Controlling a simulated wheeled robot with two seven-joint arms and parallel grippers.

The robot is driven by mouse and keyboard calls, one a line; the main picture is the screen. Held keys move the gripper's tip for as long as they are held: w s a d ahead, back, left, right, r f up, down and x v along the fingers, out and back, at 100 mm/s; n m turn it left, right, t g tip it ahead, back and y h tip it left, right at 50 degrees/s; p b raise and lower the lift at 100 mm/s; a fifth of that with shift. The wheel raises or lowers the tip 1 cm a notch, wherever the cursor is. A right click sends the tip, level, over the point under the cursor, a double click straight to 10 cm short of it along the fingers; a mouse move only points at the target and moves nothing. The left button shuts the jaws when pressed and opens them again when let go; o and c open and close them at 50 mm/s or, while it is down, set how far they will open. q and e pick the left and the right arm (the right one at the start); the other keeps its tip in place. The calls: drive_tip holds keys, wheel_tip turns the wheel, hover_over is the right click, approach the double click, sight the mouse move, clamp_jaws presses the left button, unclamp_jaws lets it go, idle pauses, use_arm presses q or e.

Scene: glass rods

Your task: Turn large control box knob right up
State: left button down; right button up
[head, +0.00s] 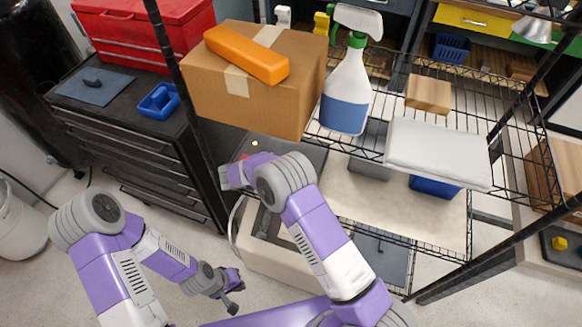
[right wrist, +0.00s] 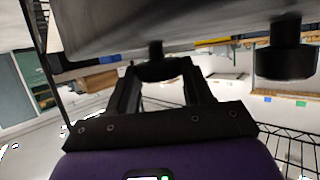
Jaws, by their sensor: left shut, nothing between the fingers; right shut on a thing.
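The large control box (head: 300,152) is a grey box on the rack shelf below the cardboard box, partly hidden by my right arm in the head view. In the right wrist view its grey body (right wrist: 180,22) fills the top. A dark round knob (right wrist: 158,68) on it sits between the fingertips of my right gripper (right wrist: 160,72), which is shut on it. A second dark knob (right wrist: 285,52) is to the right, apart from the gripper. In the head view the right fingers and both knobs are hidden. My left gripper (head: 236,293) is shut and empty, low over the floor.
A cardboard box (head: 235,95) with an orange case (head: 245,55) stands above the control box. A spray bottle (head: 346,95) and a white slab (head: 437,150) are to its right. Black rack posts and wire shelves surround the arm.

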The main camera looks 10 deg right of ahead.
drive_tip(key=o, duration=1)
drive_tip(key=shift+o, duration=0.2)
drive_tip(key=p+v, duration=0.1)
drive_tip(key=v, duration=0.6)
drive_tip(key=shift+s+a+r, duration=0.1)
drive_tip(key=shift+a, duration=0.15)
